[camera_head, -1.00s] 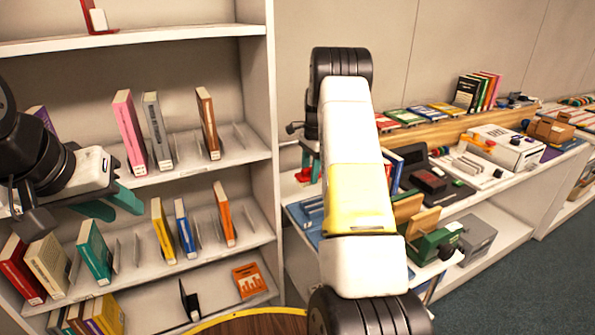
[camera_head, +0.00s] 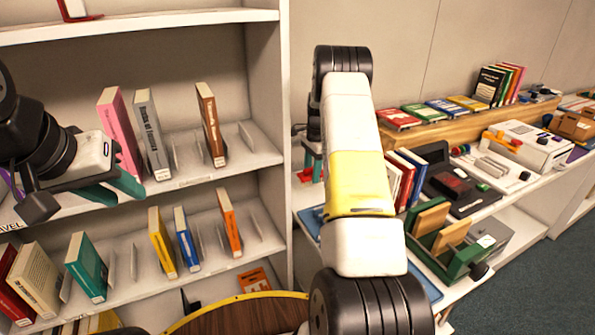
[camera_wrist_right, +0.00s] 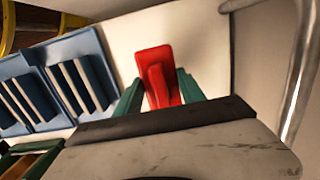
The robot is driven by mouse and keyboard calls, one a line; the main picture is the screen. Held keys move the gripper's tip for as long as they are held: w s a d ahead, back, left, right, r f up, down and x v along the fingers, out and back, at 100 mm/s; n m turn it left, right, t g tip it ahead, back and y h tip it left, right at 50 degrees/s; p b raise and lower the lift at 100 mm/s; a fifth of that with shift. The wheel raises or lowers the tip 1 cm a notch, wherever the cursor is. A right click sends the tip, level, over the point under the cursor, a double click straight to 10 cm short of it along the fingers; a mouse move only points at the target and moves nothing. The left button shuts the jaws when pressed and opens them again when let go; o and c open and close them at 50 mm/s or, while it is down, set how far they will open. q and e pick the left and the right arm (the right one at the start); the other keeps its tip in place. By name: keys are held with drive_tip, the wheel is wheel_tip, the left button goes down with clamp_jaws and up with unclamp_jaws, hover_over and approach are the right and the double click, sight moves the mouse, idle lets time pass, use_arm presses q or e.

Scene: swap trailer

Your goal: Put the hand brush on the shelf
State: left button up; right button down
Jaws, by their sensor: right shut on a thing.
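A red object that looks like the hand brush (camera_wrist_right: 155,70) sits between the green fingers of my right gripper (camera_wrist_right: 161,84), which is shut on it. It is over a white surface, and I cannot tell whether it touches that surface. In the head view the right gripper (camera_head: 313,160) is mostly hidden behind its own arm, with a bit of red (camera_head: 304,175) below it. My left gripper (camera_head: 115,188) is open and empty, with green fingers, in front of the bookshelf (camera_head: 262,150) at the left.
Books stand on the bookshelf, with dividers and some free room between them. A round wooden table (camera_head: 240,316) is at the bottom. A white counter (camera_head: 515,195) at the right holds books, a green wooden holder (camera_head: 455,250) and boxes. Blue trays (camera_wrist_right: 75,85) lie beside the right gripper.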

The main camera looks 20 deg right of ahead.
drive_tip(key=shift+f, duration=1.95)
drive_tip(key=shift+f, duration=0.1)
drive_tip(key=c, duration=0.7)
unclamp_jaws()
